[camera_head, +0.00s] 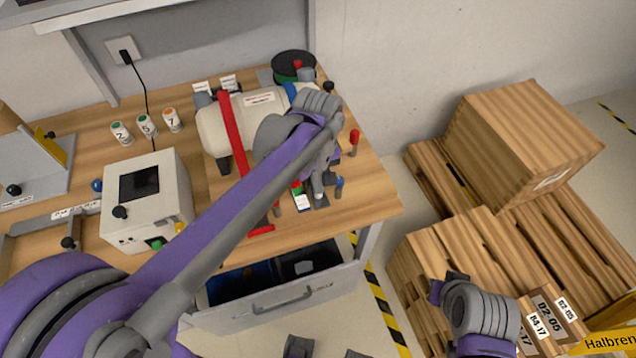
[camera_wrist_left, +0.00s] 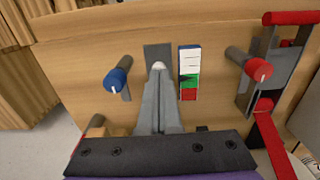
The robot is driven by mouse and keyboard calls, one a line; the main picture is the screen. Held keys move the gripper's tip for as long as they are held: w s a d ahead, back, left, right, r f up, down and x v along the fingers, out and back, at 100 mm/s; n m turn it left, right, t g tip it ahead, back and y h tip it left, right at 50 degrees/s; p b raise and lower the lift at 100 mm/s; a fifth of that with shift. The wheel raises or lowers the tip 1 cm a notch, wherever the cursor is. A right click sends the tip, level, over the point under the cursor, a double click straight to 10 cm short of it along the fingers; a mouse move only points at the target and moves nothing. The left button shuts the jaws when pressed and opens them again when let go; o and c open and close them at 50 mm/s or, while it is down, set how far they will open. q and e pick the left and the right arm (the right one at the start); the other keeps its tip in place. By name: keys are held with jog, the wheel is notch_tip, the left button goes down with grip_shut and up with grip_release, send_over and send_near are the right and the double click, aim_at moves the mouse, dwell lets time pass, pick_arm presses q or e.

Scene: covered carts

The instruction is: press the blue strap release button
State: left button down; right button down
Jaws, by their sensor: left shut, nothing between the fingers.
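The blue button (camera_head: 339,183) is a blue cap on a short grey post near the right edge of the wooden bench. It also shows in the left wrist view (camera_wrist_left: 117,79), left of my fingertips. My left gripper (camera_head: 319,199) is shut and empty, pointing down at the bench. In the left wrist view its fingertips (camera_wrist_left: 158,68) are in front of a dark plate (camera_wrist_left: 157,52), beside the blue button and apart from it. A red strap (camera_head: 232,135) runs over a cream tank (camera_head: 215,128); a blue strap (camera_head: 291,92) lies farther right, partly hidden by my arm.
A white, green and red indicator (camera_wrist_left: 189,74) is right of my fingertips, then a red-capped post (camera_wrist_left: 257,69). Another red-capped post (camera_head: 354,138) stands behind the blue button. A control box (camera_head: 147,203) stands left on the bench. Wooden crates (camera_head: 520,140) are to the right.

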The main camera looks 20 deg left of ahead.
pick_arm(q)
jog(key=shift+f, duration=0.1)
